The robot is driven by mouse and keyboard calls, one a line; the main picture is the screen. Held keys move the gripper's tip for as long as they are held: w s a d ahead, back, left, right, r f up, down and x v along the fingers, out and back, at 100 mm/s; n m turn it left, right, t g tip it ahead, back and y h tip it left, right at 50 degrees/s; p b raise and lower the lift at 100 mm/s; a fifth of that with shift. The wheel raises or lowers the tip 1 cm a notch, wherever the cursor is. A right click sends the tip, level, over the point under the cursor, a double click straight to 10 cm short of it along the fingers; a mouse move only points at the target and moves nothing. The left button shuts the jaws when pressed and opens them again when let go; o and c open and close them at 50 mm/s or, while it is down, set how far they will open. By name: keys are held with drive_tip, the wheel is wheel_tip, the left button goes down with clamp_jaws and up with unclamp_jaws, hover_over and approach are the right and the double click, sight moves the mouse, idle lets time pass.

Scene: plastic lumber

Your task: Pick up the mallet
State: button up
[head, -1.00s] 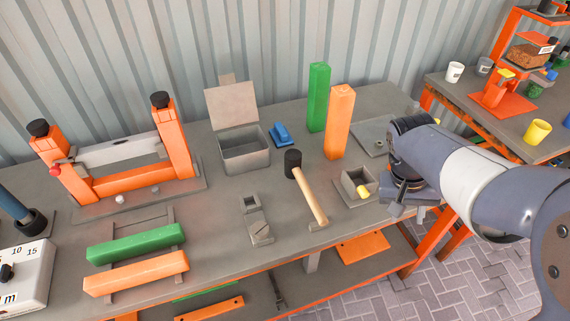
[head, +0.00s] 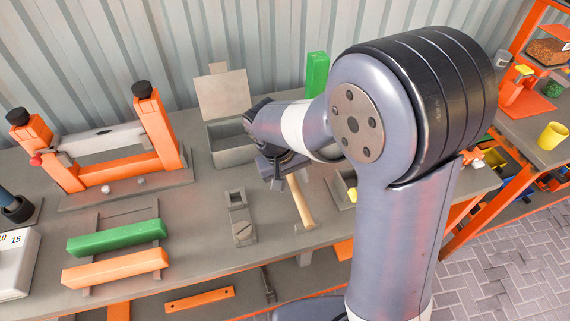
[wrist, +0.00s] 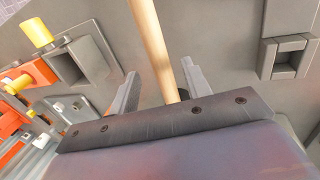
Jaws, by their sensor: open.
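The mallet lies on the grey workbench, and its pale wooden handle (head: 303,205) shows in the head view below my gripper. Its dark head is hidden behind my arm there. In the wrist view the handle (wrist: 152,45) runs from the top edge down between my two fingers. My gripper (wrist: 158,90) is open, with one finger on each side of the handle and a gap to each. In the head view my gripper (head: 279,180) is over the upper part of the mallet. I cannot tell how high the fingers are above the bench.
A grey block with a slot (head: 240,220) stands left of the handle. A small grey box with a yellow peg (wrist: 38,33) is on the other side. An open lidded grey box (head: 232,150) and a green post (head: 317,75) stand behind. Bare bench (head: 200,205) lies left.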

sight(295, 187)
drive_tip(key=x, duration=0.5)
drive_tip(key=shift+s, duration=0.1)
drive_tip(key=shift+c, duration=0.5)
clamp_jaws()
